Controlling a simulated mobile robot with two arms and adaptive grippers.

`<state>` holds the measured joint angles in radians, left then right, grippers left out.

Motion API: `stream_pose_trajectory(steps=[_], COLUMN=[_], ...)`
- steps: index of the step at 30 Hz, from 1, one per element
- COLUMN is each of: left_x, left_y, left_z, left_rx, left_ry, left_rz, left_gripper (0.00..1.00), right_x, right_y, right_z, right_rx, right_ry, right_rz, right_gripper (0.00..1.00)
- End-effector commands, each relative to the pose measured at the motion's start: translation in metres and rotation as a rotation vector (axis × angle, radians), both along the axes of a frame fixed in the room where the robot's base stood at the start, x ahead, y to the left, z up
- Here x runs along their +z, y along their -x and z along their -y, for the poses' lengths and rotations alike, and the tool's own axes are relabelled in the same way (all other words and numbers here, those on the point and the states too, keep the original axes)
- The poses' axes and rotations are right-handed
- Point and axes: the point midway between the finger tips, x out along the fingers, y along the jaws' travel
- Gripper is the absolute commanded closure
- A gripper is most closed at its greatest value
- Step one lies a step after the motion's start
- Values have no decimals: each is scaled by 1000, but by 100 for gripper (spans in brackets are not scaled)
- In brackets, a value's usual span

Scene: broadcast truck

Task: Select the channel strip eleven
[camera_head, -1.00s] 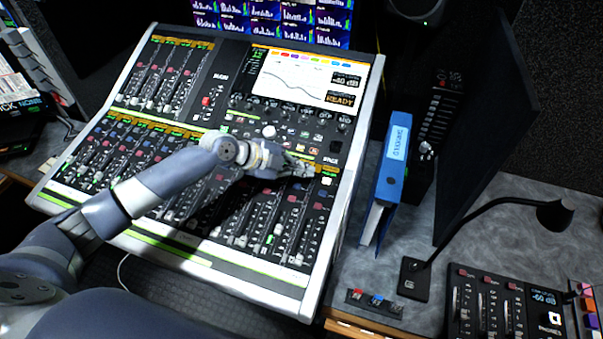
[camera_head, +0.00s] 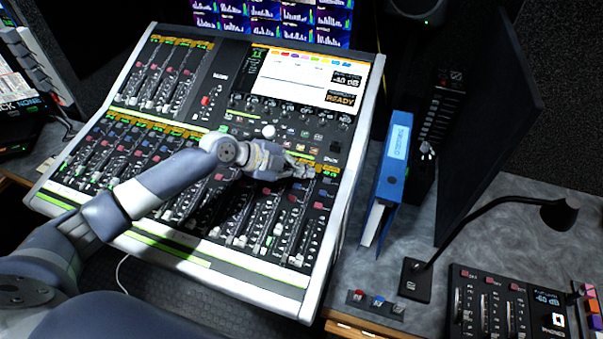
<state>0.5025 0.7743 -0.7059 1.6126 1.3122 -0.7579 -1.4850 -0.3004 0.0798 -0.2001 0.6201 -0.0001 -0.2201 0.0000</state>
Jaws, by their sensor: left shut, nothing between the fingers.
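The mixing console (camera_head: 225,275) stands on the desk with rows of channel strips and a lit display (camera_head: 300,77). Beside the display's left edge a small green readout (camera_head: 258,54) seems to show 11. My left gripper (camera_head: 310,172) is shut and empty over the upper right part of the lower fader bank (camera_head: 262,232), near the strip tops. It hides some of the buttons and labels there. Whether its tips touch a button I cannot tell. My left arm crosses the console from the lower left. My right gripper is not in view.
A blue binder (camera_head: 392,175) stands upright right of the console. A gooseneck microphone (camera_head: 558,214) and a small control panel (camera_head: 505,300) are at the right. A small button box (camera_head: 376,302) lies near the desk's front edge.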

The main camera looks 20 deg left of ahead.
Motion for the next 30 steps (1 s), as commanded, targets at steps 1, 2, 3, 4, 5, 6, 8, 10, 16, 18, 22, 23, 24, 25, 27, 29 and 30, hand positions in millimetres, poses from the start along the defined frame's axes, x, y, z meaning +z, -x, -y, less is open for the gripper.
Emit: stream_pose_trajectory(steps=[1, 2, 3, 4, 5, 6, 8, 10, 16, 18, 22, 23, 24, 25, 27, 29, 30], left_x=[0, 0, 0, 0, 0, 0, 2, 6, 16, 16, 16, 16, 16, 16, 17, 20, 23], left_y=[0, 0, 0, 0, 0, 0, 1, 1, 2, 3, 2, 2, 2, 3, 3, 3, 3], left_z=[0, 0, 0, 0, 0, 0, 0, 0, 0, 0, 0, 0, 0, 0, 0, 0, 0], left_rx=[0, 0, 0, 0, 0, 0, 0, 0, 1, 1, 1, 1, 1, 1, 1, 1, 1], left_ry=[0, 0, 0, 0, 0, 0, 0, 0, -1, -1, -1, -1, -1, -1, -1, -1, -1], left_rz=[-1, -1, -1, -1, -1, -1, -1, -1, -1, -1, -1, -1, -1, -1, 0, 0, 0], left_gripper=[100, 100, 100, 100, 100, 100, 100, 100, 100, 100, 100, 100, 100, 100, 100, 100, 100], right_x=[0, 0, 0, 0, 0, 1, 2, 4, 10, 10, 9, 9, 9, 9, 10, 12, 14], right_y=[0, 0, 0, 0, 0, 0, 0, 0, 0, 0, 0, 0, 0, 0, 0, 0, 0], right_z=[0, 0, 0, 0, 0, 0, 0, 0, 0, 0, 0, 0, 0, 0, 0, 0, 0], right_rx=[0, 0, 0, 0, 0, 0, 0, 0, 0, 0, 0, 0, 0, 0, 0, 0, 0], right_ry=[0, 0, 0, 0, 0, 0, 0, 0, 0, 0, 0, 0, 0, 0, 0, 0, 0], right_rz=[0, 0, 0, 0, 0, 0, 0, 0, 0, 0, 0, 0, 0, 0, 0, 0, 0], right_gripper=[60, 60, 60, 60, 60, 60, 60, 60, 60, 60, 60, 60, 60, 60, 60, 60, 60])
